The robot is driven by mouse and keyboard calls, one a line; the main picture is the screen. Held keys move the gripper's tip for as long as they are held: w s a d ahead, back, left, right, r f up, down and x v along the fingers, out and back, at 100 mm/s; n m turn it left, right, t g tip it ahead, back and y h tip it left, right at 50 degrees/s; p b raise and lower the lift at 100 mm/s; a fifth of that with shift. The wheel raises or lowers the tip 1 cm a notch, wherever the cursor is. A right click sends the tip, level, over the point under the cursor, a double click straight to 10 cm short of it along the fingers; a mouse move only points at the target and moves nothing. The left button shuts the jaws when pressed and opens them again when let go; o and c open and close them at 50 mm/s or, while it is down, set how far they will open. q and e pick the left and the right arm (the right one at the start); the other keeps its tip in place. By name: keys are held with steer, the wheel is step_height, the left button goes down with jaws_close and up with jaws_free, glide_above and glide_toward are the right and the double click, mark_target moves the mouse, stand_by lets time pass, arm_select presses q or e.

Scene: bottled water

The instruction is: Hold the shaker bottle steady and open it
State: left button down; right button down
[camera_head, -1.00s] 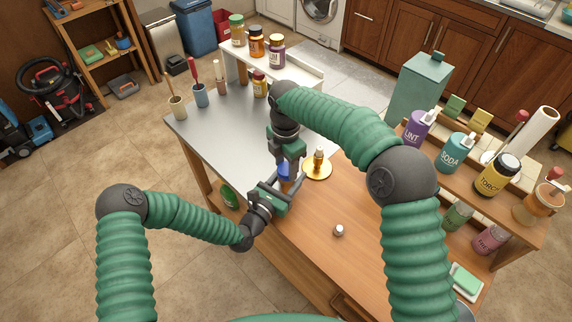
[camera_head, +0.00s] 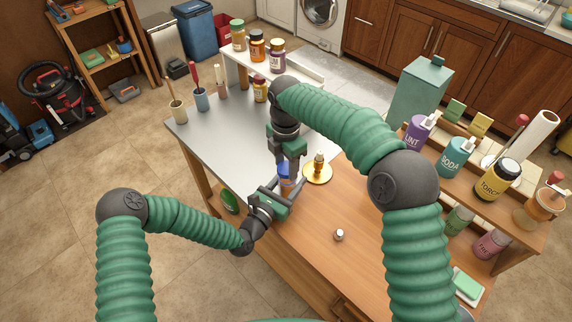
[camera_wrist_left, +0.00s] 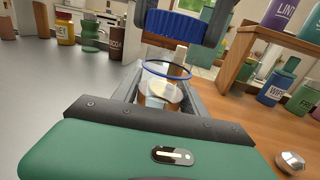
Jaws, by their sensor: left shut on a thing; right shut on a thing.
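The shaker bottle stands on the table between my grippers. In the left wrist view its clear body (camera_wrist_left: 160,88) has a thin blue ring and a tan-gold tone low down. Its ribbed blue lid (camera_wrist_left: 174,25) shows above, with a pale see-through band between lid and ring; I cannot tell whether lid and body still touch. My left gripper (camera_head: 289,188) is shut on the body from the side. My right gripper (camera_head: 287,163) comes from above, its dark fingers on both sides of the lid. In the head view the grippers hide most of the bottle (camera_head: 285,177).
A small metal knob (camera_head: 339,235) sits on the wood nearer me. A green canister (camera_head: 420,88) and a rack of bottles (camera_head: 455,155) stand at right. Brush cups (camera_head: 201,100) stand far left.

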mark_target(286, 168)
steer(key=shift+r, duration=2)
arm_select(q)
steer(key=c, duration=0.5)
jaws_free()
